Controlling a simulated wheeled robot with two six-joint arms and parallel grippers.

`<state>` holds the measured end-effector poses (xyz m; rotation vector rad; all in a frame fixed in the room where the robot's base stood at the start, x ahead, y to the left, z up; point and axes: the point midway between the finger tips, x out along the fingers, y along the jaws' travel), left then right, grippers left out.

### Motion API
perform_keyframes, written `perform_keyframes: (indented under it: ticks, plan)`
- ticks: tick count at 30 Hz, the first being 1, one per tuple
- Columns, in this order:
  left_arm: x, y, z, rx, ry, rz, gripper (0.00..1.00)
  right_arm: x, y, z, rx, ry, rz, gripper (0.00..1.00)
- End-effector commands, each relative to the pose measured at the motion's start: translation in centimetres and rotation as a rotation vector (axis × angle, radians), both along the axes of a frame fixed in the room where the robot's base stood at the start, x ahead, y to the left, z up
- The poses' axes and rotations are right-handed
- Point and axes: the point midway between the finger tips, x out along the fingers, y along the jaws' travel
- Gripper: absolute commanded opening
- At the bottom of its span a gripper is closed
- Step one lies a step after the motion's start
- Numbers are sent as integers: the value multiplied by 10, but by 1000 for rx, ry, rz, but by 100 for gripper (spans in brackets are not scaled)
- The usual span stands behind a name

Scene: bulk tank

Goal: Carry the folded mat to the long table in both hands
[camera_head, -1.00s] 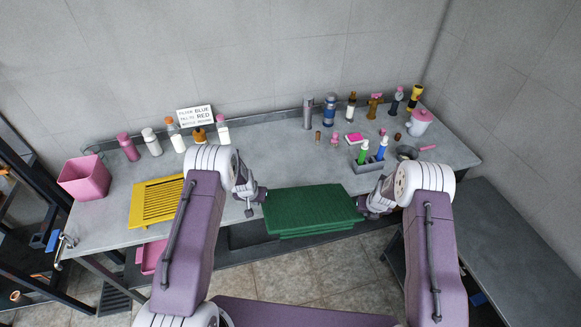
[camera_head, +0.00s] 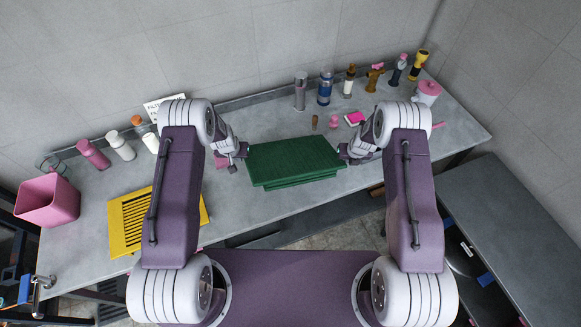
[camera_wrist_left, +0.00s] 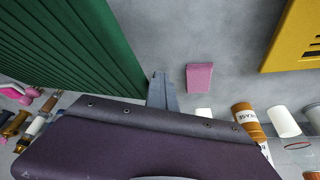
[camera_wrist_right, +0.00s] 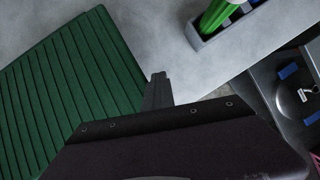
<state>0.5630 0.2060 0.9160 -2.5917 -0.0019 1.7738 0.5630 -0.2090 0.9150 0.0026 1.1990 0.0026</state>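The folded green mat (camera_head: 295,163) is in the middle of the head view, roughly level, over the grey long table (camera_head: 250,203) near its front edge. A gap beneath it cannot be judged clearly. My left gripper (camera_head: 241,153) is shut on its left edge; the mat also shows in the left wrist view (camera_wrist_left: 75,50). My right gripper (camera_head: 346,153) is shut on its right edge, with the ribbed mat in the right wrist view (camera_wrist_right: 75,75). The fingertips are partly hidden at the mat's edges.
A yellow slatted rack (camera_head: 130,222) and pink bin (camera_head: 48,200) are on the left. A pink block (camera_wrist_left: 200,77) lies left of the mat. Several bottles line the back. A green bottle (camera_wrist_right: 215,14) stands in a grey caddy (camera_wrist_right: 207,40) to the right. A dark side bench (camera_head: 500,215) is at right.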

Motion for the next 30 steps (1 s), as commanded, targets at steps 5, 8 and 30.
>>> perform_keyframes:
  ticks: [5,8,30]
  plan:
    - [0,-3,-1,-1,2,-7,0,0,3,-1,1,0,5,0]
    - [0,-3,-5,-1,2,-7,0,0,3,-4,1,0,5,0]
    - [0,13,-4,-1,-3,-1,22,0,-13,-4,-2,0,-1,8]
